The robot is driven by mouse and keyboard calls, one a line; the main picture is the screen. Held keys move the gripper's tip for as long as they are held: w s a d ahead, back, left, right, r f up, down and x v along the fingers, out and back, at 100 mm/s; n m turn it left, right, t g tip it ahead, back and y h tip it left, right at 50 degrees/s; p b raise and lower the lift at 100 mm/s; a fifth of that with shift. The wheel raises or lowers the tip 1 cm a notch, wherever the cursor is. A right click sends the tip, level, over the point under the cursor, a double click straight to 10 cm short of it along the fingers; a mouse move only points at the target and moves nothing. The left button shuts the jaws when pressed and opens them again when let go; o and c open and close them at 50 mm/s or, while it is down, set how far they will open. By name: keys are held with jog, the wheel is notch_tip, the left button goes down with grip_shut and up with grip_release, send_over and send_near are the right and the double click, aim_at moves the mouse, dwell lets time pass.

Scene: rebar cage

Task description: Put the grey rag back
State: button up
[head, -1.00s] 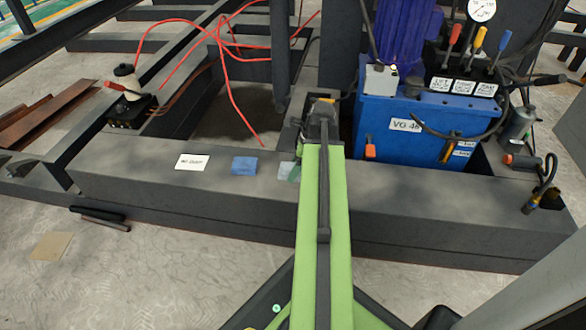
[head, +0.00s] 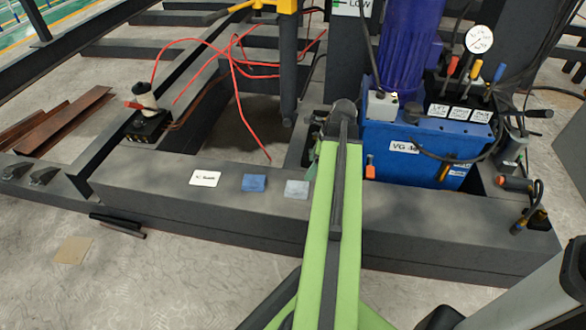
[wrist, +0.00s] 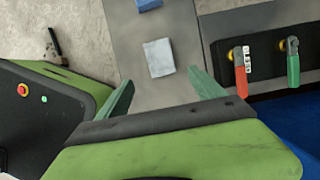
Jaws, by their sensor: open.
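The grey rag (head: 297,189) is a small, pale, folded-looking piece lying flat on the dark steel beam, just left of my green arm in the head view. In the wrist view the grey rag (wrist: 159,57) lies beyond my open fingertips, roughly centred between them. My gripper (wrist: 163,86) has its two green fingers spread with nothing between them. It appears apart from the rag. In the head view my arm hides most of the gripper.
A blue hydraulic unit (head: 415,145) with levers stands behind, right of my arm. Red hoses (head: 235,65) hang at the back left.

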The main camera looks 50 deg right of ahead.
jog(key=shift+a+f, duration=0.1)
jog(key=w+a+n+g, duration=0.1)
jog(key=w+a+n, duration=0.7)
jog(key=a, duration=0.3)
jog(key=w+a+n+g+h, duration=0.1)
jog(key=w+a+n, duration=0.2)
jog(key=a+n, duration=0.7)
jog(key=w+a+f+n+g+h, duration=0.1)
jog(key=w+a+n, duration=0.2)
jog(key=a+n, duration=0.8)
jog(key=a, duration=1.1)
jog(key=shift+w+a+n, duration=0.2)
jog(key=shift+w+n, duration=0.1)
jog(key=shift+w, duration=0.05)
jog(key=shift+f, duration=0.1)
notch_tip(320, 180, up, 40)
jog(key=p, duration=4)
jog(key=shift+w+r, duration=0.15)
jog(key=shift+r, duration=0.1)
